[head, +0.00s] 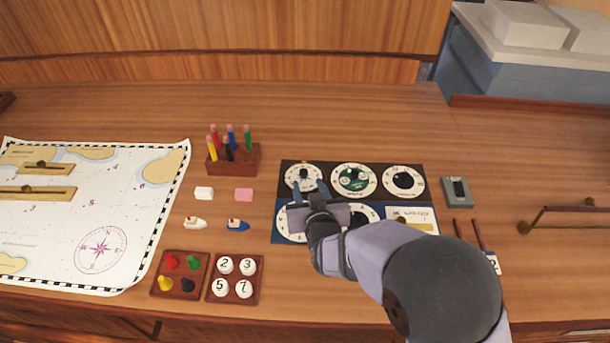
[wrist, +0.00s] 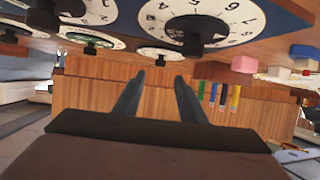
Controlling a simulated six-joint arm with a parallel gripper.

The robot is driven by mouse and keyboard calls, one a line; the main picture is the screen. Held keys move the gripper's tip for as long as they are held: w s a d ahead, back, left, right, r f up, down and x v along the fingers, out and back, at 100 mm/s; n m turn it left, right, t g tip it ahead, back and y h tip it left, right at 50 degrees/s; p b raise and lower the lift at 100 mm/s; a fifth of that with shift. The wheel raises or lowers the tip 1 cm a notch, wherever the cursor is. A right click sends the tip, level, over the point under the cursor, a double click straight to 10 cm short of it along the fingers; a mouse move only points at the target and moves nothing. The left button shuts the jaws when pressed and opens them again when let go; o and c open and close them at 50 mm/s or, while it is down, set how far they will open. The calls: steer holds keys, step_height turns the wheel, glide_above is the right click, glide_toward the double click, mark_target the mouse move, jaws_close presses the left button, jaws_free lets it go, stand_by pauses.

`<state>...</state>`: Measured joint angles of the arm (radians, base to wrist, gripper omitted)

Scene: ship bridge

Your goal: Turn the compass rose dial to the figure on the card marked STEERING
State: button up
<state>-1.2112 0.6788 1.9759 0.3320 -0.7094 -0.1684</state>
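The dial panel (head: 278,200) lies on the desk with several white dials with black knobs. The top middle dial (head: 354,192) has a green centre and looks like the compass rose; its green face also shows in the wrist view (wrist: 90,40). A white card (head: 405,213) with small dark writing is at the panel's lower right; I cannot read it. My gripper (head: 309,188) is over the panel's left part, near the top left dial (head: 290,172) and left of the green dial. Its fingers (wrist: 160,80) are apart with nothing between them. My arm hides part of the lower dials.
A pen rack (head: 246,163) stands behind left of the panel. A grey device (head: 456,191) is right. A chart (head: 60,220) covers the far left.

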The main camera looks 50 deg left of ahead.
mark_target(304, 172)
steer(key=shift+p+x, duration=1.4)
steer(key=shift+x, duration=2.25)
steer(key=shift+c, duration=0.2)
jaws_close()
